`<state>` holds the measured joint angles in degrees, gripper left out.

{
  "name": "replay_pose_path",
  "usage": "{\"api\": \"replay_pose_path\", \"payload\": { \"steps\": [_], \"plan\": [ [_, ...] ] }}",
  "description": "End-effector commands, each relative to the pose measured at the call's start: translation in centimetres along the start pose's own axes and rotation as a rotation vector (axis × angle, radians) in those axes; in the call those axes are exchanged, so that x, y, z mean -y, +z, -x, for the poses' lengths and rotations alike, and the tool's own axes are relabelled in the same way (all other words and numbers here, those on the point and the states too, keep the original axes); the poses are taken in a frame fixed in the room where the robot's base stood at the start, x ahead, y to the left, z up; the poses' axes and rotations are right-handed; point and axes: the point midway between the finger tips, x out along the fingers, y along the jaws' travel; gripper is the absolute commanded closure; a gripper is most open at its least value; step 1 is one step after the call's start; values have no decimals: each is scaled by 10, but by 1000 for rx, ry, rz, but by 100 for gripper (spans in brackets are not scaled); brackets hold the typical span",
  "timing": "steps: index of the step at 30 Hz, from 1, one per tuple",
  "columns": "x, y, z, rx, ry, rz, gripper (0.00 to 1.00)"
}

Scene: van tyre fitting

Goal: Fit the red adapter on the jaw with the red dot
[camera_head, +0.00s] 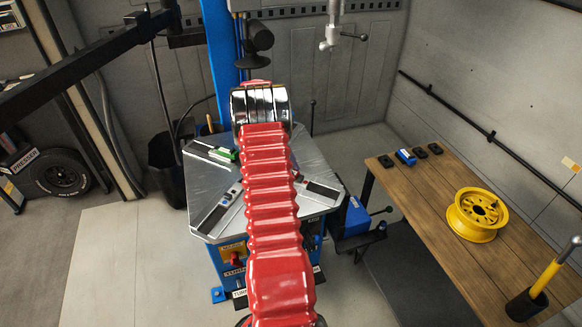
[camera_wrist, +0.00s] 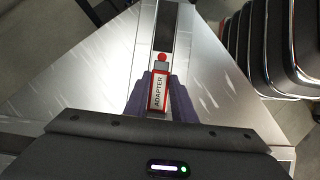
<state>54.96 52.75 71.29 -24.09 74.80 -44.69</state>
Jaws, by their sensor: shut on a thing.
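The red adapter (camera_wrist: 158,91), a red-edged block with a white "ADAPTER" label, is between the two dark purple fingers of my gripper (camera_wrist: 160,100), which is shut on it. The red dot (camera_wrist: 161,57) shows just beyond the adapter's far end, in line with the jaw's dark slot (camera_wrist: 166,25). Whether the adapter is seated or just above the jaw I cannot tell. A green adapter (camera_head: 225,155) sits on the upper-left jaw of the metal turntable (camera_head: 207,181).
A blue adapter (camera_head: 405,157) lies among several black holders on the wooden bench (camera_head: 408,195) at right, with a yellow wheel rim (camera_head: 477,214). The tyre changer's blue column (camera_head: 219,60) rises behind the turntable. A tyre (camera_head: 60,174) stands at left.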

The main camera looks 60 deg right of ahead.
Motion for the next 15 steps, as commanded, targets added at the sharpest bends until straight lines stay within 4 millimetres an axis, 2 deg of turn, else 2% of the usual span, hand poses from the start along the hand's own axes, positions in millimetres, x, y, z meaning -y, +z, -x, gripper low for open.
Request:
{"api": "replay_pose_path", "payload": {
  "steps": [10,11,15],
  "plan": [
    [0,-3,-5,1,1,0,99],
    [0,-3,-6,0,1,0,76],
    [0,-3,-5,0,1,0,66]
  ]
}}
